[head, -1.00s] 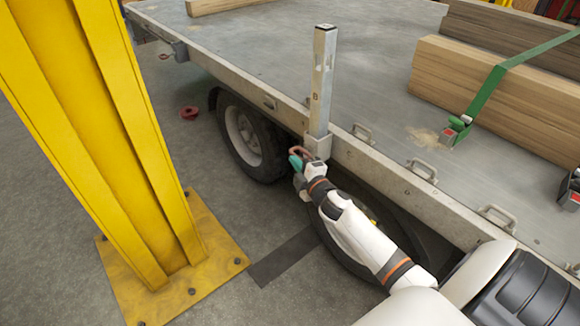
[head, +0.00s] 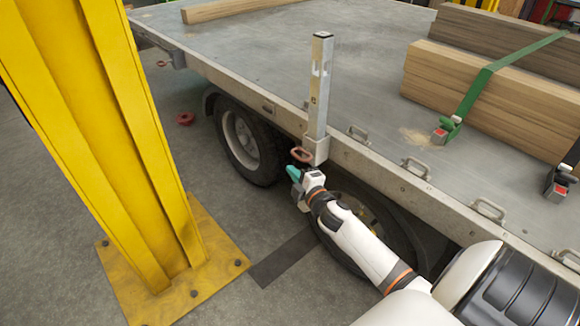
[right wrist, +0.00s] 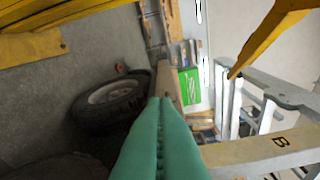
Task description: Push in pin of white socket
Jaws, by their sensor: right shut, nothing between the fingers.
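A pale, whitish-grey socket (head: 316,150) sits on the trailer's side rail and holds an upright metal post (head: 319,90) marked with a letter. The pin's red loop handle (head: 301,155) shows at the socket's left side. How deep the pin sits cannot be told. My right gripper (head: 293,174) is just below and left of the red handle, apparently apart from it. Its teal fingers are shut and empty; they also show together in the right wrist view (right wrist: 163,101). The post (right wrist: 255,151) lies across the lower right there. My left gripper is out of view.
A yellow column (head: 105,130) with a bolted base plate stands at the left. The trailer wheel (head: 243,140) is behind the gripper, and another is partly hidden by my arm. Strapped timber (head: 490,90) lies on the trailer deck. A red object (head: 185,118) lies on the floor.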

